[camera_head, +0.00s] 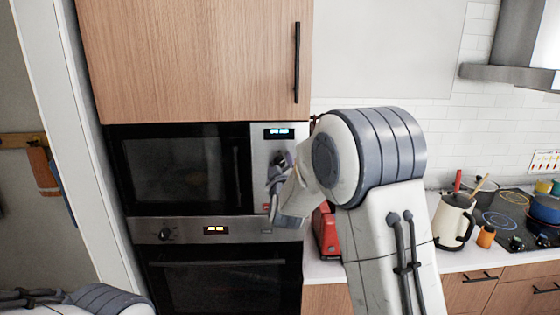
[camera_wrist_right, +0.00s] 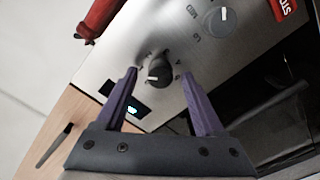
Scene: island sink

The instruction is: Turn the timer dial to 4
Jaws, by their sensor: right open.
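The timer dial (camera_wrist_right: 158,72) is a round dark knob with a white pointer mark, on the microwave's steel control panel (camera_wrist_right: 125,60). Small marks ring it, too blurred to read surely. In the right wrist view the pointer mark is toward the knob's lower left. My right gripper (camera_wrist_right: 160,76) is open, with one purple finger on each side of the dial; I cannot tell whether they touch it. In the head view my right gripper (camera_head: 278,178) is at the panel of the microwave (camera_head: 180,165) and largely covers the dial. My left gripper is out of view.
A second, grey knob (camera_wrist_right: 219,20) with LO and MED labels and a red STOP button (camera_wrist_right: 285,8) share the panel. A lit display (camera_head: 278,134) is above the dial. An oven (camera_head: 215,265) is below. A red appliance (camera_head: 327,232) and a kettle (camera_head: 455,220) stand on the counter.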

